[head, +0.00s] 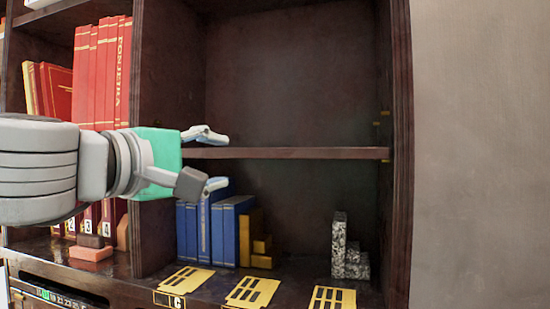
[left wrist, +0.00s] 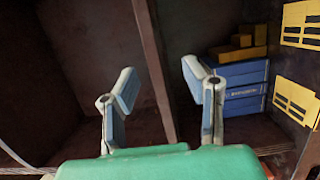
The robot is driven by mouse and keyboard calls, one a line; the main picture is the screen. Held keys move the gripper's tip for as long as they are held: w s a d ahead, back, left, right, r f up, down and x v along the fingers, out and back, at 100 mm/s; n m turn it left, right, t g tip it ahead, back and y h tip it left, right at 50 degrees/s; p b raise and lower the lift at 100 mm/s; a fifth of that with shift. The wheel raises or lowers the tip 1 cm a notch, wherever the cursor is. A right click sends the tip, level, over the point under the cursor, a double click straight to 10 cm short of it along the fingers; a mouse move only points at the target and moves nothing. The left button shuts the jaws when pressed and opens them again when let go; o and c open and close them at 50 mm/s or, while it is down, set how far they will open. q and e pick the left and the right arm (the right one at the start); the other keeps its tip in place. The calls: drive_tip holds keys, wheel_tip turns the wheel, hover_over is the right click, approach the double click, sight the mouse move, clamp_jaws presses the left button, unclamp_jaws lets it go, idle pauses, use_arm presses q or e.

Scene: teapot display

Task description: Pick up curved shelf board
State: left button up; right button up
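The dark brown shelf board (head: 300,153) spans the right bay of the bookcase, level, at mid height. My left gripper (head: 216,161) comes in from the left at the board's left part. It is open, with one finger above the board's front edge and the other below it. In the left wrist view the board's edge (left wrist: 150,50) runs between the two spread fingers of the gripper (left wrist: 158,78), with a gap on both sides. I cannot tell how deep the fingers reach over it. My right gripper is not in view.
Blue books (head: 231,230), yellow blocks (head: 254,242) and speckled grey blocks (head: 345,252) stand below the board. Red books (head: 102,75) fill the left bay. Yellow cards (head: 333,299) lie along the front ledge. The space above the board is empty.

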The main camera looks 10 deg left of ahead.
sight(246, 157)
use_arm(q)
drive_tip(key=w, duration=0.1)
drive_tip(key=w+d, duration=0.2)
drive_tip(key=shift+w+r, duration=0.25)
drive_tip(key=shift+r, duration=0.05)
drive_tip(key=x, duration=0.4)
drive_tip(key=shift+w+a+f+p, duration=0.1)
drive_tip(key=shift+w+a+p, duration=0.2)
drive_tip(key=shift+w+p, duration=0.1)
drive_tip(key=shift+w, duration=0.15)
drive_tip(key=x, duration=0.1)
drive_tip(key=p+x, duration=0.1)
drive_tip(key=x, duration=0.2)
drive_tip(key=shift+w+d+r+p, duration=0.2)
drive_tip(key=shift+d+r+p, duration=0.1)
drive_tip(key=shift+d, duration=0.05)
drive_tip(key=shift+w+d, duration=0.15)
drive_tip(key=shift+w, duration=0.05)
drive_tip(key=shift+s, duration=0.1)
drive_tip(key=shift+s, duration=0.1)
clamp_jaws()
drive_tip(key=shift+a+r, duration=0.15)
drive_tip(key=shift+a, duration=0.05)
